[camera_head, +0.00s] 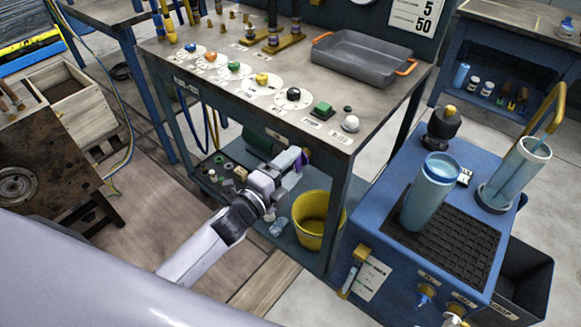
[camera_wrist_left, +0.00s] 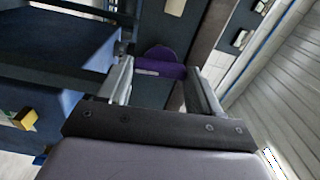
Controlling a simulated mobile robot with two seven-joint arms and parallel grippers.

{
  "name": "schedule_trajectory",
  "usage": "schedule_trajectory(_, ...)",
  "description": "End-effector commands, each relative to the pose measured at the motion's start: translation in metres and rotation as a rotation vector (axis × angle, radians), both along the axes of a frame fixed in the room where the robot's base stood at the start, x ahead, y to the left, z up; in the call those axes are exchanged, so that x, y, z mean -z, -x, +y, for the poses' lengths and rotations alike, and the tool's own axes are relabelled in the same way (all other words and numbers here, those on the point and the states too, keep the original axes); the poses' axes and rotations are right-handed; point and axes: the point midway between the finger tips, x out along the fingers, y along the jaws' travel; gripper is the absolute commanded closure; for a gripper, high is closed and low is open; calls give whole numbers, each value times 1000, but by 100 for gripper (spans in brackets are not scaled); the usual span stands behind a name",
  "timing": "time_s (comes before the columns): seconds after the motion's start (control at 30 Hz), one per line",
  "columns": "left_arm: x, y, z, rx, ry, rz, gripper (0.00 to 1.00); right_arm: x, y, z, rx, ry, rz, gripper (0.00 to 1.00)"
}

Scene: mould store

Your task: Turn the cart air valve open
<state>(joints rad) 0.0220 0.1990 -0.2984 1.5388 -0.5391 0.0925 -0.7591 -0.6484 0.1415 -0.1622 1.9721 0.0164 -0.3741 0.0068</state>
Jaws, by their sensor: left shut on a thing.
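My left gripper (camera_head: 287,165) is low in front of the workbench in the head view. It is shut on a small purple piece (camera_head: 302,159) with a pale strip. The purple piece also shows between the two fingers in the left wrist view (camera_wrist_left: 160,62). The blue cart (camera_head: 400,266) stands at the right of the head view. My right gripper is not in view.
The workbench (camera_head: 215,75) carries coloured buttons and a grey tray (camera_head: 362,57). A yellow bucket (camera_head: 314,228) stands on its lower shelf, close to my left gripper. Two blue cylinders (camera_head: 430,190) (camera_head: 519,170) stand on the cart. A wooden crate (camera_head: 78,110) is at left.

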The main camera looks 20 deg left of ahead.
Motion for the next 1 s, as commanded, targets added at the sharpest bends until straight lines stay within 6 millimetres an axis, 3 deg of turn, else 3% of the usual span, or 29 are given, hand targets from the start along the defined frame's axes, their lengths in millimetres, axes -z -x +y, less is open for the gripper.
schedule_trajectory(0.77, 1, 0, 0, 0, -92, -31, 67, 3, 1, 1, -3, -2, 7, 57)
schedule_trajectory(0.8, 1, 0, 0, 0, -92, -31, 23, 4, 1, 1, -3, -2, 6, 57)
schedule_trajectory(0.83, 1, 0, 0, 0, -92, -31, 13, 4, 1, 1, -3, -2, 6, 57)
schedule_trajectory(1.0, 1, 0, 0, 0, -90, -31, 11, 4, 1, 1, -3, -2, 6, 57)
